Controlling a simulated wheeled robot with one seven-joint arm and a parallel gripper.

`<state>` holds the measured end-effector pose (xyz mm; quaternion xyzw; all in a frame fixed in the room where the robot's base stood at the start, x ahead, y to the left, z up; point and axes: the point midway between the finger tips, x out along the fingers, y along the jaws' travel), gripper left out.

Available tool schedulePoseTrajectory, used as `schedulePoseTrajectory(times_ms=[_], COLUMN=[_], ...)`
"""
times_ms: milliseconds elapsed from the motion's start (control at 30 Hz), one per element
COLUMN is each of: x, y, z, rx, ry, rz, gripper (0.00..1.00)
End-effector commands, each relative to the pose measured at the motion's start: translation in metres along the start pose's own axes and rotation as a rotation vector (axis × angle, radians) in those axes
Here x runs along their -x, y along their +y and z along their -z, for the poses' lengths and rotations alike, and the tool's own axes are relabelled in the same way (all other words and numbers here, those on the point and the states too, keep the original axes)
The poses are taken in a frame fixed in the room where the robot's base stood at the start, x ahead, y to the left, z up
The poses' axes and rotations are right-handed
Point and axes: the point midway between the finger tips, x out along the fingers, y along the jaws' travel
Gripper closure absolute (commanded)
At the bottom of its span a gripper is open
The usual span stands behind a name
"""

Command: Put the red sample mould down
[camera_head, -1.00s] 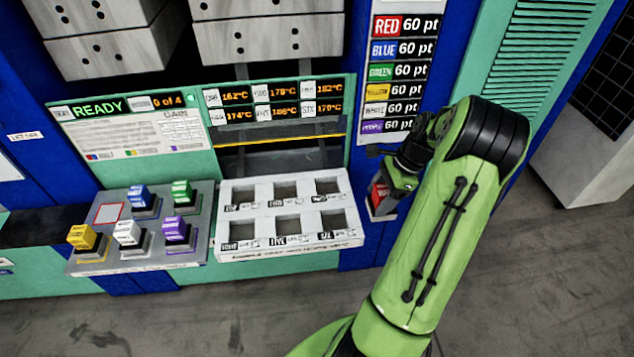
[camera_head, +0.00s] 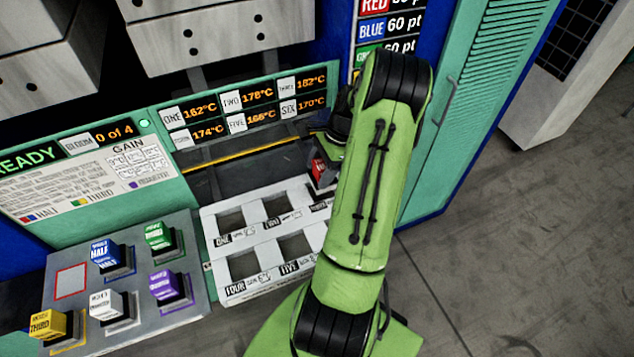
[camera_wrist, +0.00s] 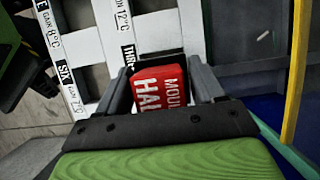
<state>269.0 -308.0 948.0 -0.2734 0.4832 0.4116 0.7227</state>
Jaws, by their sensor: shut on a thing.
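The red sample mould (camera_head: 320,171) is in my gripper, at the far right corner of the white six-pocket tray (camera_head: 208,222). In the wrist view the mould (camera_wrist: 158,92), with white lettering reading "MOULD HALF", sits between the two grey fingers of my gripper (camera_wrist: 160,85). The tray's white bars and labels THREE and SIX (camera_wrist: 63,75) show beside it. The mould is close to pocket three, which my gripper and arm partly hide. I cannot tell whether it is above the pocket or touching the tray.
The grey rack (camera_head: 200,287) at left holds blue (camera_head: 106,256), green (camera_head: 158,237), white (camera_head: 106,306), purple (camera_head: 168,288) and yellow (camera_head: 48,326) moulds. Its red-outlined square (camera_head: 71,281) is empty. The panel (camera_head: 100,165) reads READY, 0 of 4. The visible tray pockets look empty.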

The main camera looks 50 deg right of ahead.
Motion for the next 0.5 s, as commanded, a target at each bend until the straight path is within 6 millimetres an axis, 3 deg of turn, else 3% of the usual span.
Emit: schedulePoseTrajectory(times_ms=[300, 500], x=[-0.038, -0.04], y=[-0.001, -0.001], z=[0.015, 0.016], rx=[0.004, 0.004], ry=[-0.001, 0.001], rz=[0.001, 0.004], gripper=[1.0, 1.0])
